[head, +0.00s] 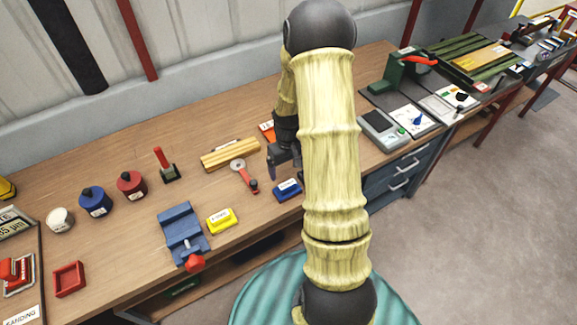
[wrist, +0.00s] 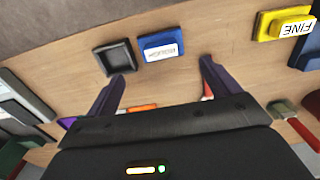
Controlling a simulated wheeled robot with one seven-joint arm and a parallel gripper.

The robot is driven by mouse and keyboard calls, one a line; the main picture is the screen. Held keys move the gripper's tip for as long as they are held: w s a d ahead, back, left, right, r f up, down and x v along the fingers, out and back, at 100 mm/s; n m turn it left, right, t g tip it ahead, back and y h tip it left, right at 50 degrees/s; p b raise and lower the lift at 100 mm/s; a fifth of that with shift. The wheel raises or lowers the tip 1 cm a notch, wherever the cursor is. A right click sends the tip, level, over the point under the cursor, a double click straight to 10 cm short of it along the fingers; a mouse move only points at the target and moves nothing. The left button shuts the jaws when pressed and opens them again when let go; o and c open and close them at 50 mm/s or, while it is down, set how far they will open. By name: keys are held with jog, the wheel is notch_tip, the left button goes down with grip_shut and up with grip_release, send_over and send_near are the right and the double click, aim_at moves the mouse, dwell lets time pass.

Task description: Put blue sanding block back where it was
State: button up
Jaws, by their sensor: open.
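The blue sanding block (head: 287,189) lies flat on the wooden bench near its front edge. In the wrist view the blue block (wrist: 160,46) has a white label that seems to read ROUGH. A square black tray (wrist: 115,56) sits close beside it and looks empty; my arm hides that spot in the head view. My gripper (head: 284,164) is open and empty, pointing down above the bench just behind the block. In the wrist view my gripper's fingers (wrist: 166,68) are spread wide, with the block beyond their tips, between them and apart from both.
A yellow block (head: 221,220) marked FINE and a blue vise (head: 182,235) stand to the left. A round-headed tool (head: 240,173) and a yellow wooden piece (head: 230,154) lie near my gripper. An empty red tray (head: 69,279) is at the far left. A grey scale (head: 383,130) stands right.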

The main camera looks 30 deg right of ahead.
jog(key=shift+r, duration=0.3)
dwell(0.4)
jog(key=s+a+r+t, duration=0.2)
jog(key=s+a+r, duration=1)
jog(key=r, duration=0.3)
jog(key=shift+a+t, duration=0.3)
jog(key=shift+a, duration=0.5)
jog(key=shift+w, duration=0.1)
